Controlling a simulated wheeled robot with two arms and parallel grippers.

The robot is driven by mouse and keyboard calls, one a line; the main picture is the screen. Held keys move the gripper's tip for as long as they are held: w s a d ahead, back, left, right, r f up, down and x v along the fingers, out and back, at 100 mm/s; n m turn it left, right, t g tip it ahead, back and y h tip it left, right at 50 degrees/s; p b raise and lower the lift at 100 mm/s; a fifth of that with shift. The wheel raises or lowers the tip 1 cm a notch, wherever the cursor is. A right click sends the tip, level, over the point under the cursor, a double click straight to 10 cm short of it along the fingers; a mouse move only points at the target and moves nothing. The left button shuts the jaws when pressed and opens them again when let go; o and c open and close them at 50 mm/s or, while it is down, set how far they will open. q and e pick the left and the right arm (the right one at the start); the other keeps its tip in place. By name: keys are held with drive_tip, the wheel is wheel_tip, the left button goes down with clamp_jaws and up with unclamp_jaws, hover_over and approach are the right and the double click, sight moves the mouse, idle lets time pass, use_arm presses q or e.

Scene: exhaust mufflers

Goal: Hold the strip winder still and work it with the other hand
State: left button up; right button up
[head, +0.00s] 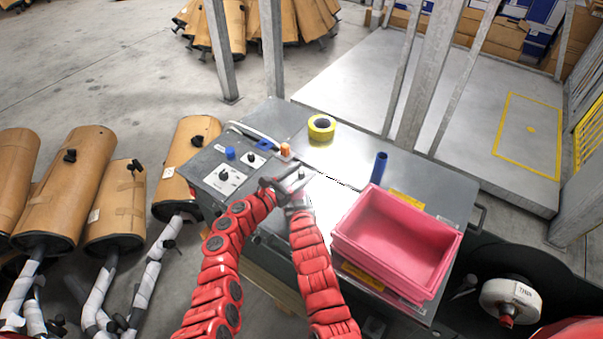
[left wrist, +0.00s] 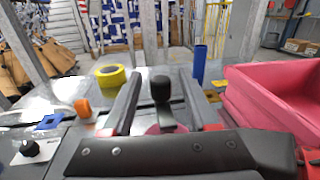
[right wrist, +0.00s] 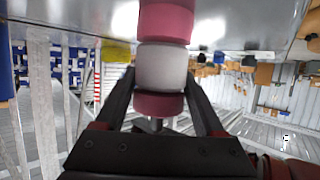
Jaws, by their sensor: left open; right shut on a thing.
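The strip winder shows in the right wrist view as a body (right wrist: 161,67) with a pale grey middle and dark pink ends. My right gripper (right wrist: 160,78) is shut around it. In the left wrist view its upright black crank knob (left wrist: 160,88) stands between the fingers of my left gripper (left wrist: 160,84). These fingers are open, one on each side of the knob, with gaps to it. In the head view my left gripper (head: 283,183) and right gripper (head: 297,192) are close together over the bench, and they hide most of the winder.
On the grey bench (head: 345,160) are a yellow tape roll (head: 321,127), a blue cylinder (head: 380,166) and a pink crate (head: 397,240) at the right. A control panel (head: 222,179) with knobs lies to the left. Wrapped mufflers (head: 65,190) stand on the floor at the left.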

use_arm(q)
clamp_jaws()
drive_tip(key=shift+m, duration=0.3)
drive_tip(key=shift+d+m+g+h, duration=0.1)
drive_tip(key=shift+m+g+h, duration=0.2)
drive_tip(key=shift+g+h, duration=0.25)
drive_tip(key=shift+s+d+f+m+g+h, duration=0.1)
drive_tip(key=shift+s+d+m+g+h, duration=0.2)
drive_tip(key=shift+m+g+h, duration=0.5)
drive_tip(key=shift+g, duration=0.55)
drive_tip(key=shift+a, duration=0.1)
unclamp_jaws()
drive_tip(key=shift+a, duration=0.15)
